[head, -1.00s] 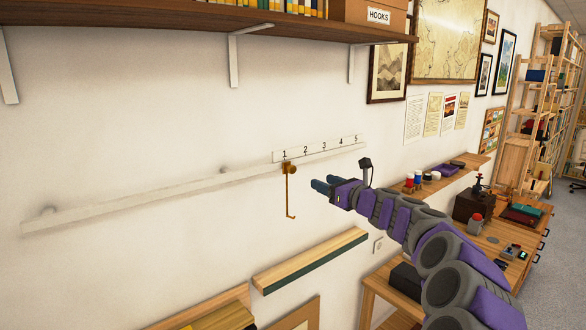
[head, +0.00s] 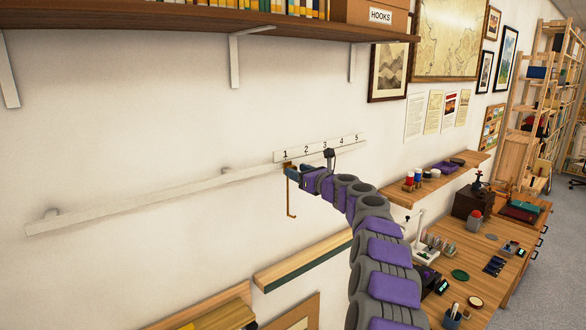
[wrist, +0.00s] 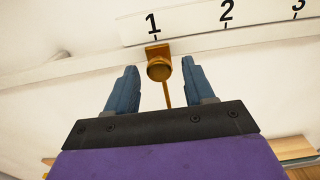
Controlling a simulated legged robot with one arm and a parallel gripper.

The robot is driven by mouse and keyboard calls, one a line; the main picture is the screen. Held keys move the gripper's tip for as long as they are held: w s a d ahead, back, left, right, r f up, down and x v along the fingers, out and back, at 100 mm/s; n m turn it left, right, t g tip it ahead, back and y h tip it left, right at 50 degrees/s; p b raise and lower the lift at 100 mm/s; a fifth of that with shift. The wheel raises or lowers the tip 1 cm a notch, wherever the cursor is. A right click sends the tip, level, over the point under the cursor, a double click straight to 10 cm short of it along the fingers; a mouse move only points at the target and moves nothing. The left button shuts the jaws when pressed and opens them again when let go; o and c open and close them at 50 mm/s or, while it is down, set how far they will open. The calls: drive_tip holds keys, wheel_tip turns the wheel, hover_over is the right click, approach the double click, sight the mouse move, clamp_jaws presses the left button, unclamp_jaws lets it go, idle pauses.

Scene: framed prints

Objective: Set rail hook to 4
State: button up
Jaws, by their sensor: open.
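The brass rail hook (head: 291,200) hangs on the white wall rail (head: 150,200) under the number 1 of the scale strip (head: 322,150), which is numbered 1 to 5. In the wrist view the hook's round knob (wrist: 160,68) lies between the two blue fingers, with its thin rod running down behind my gripper. My gripper (head: 291,172) is open, with a finger on each side of the knob and visible gaps to it. It also shows in the wrist view (wrist: 160,88). In the head view my fingers hide the knob.
A wall shelf (head: 180,22) with brackets is above the rail. A green-edged wooden ledge (head: 305,260) is below the hook. A workbench (head: 480,245) with small items and a small shelf (head: 435,180) are at the right.

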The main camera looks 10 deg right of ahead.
drive_tip(key=shift+p+x, duration=0.55)
drive_tip(key=shift+x, duration=1)
drive_tip(key=shift+f, duration=0.1)
drive_tip(key=shift+c, duration=0.4)
clamp_jaws()
